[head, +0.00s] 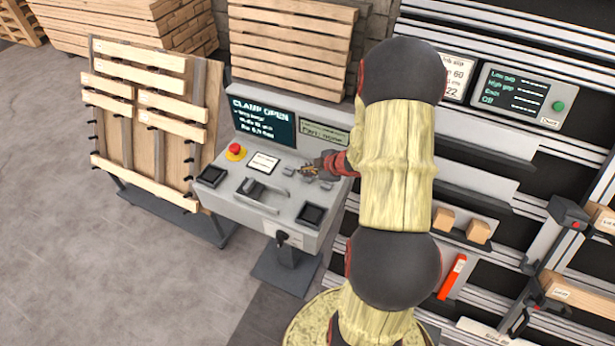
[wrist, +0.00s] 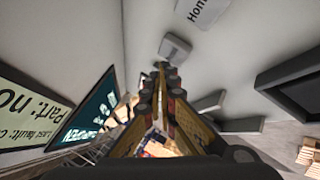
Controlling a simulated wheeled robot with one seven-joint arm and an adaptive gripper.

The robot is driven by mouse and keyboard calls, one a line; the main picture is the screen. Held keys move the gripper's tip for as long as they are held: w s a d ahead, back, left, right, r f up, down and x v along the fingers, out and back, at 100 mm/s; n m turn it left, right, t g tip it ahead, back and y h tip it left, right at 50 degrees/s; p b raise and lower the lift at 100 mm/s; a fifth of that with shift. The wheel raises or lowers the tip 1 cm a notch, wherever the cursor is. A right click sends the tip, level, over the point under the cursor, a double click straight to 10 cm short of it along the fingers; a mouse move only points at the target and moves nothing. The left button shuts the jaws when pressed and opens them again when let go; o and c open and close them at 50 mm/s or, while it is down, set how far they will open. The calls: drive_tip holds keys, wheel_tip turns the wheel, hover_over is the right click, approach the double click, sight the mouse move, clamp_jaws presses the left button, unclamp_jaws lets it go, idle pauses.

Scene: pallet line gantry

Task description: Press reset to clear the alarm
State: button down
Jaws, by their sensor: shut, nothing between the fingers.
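The grey control console (head: 240,200) stands left of my arm, with a dark screen (head: 262,120) reading "CLAMP OPEN" and a small pale display (head: 324,132) reading "Part: none". My gripper (head: 309,170) is shut and empty, low over the right part of the console top. In the wrist view my fingertips (wrist: 165,68) are close to a grey square button (wrist: 176,46). I cannot tell whether they touch it. A label beginning "Hom" (wrist: 200,10) lies beyond that button. No label reading reset is legible, and my gripper and arm hide part of the panel.
A red mushroom button (head: 235,152) on a yellow base sits at the console's left. A handle (head: 257,195) and dark square pads (head: 212,175) are near its front. A rack with a second display (head: 515,92) stands right.

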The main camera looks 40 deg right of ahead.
sight(306, 178)
drive_tip(key=shift+f, duration=0.1)
drive_tip(key=shift+f, duration=0.35)
drive_tip(key=shift+f+b, duration=0.4)
drive_tip(key=shift+f, duration=0.05)
idle(0.8)
drive_tip(key=shift+r, duration=0.15)
drive_tip(key=shift+r+p, duration=0.75)
drive_tip(key=shift+p, duration=0.25)
drive_tip(key=shift+r, duration=0.1)
wheel_tip(306, 178, up, 5)
drive_tip(key=p, duration=0.5)
idle(0.5)
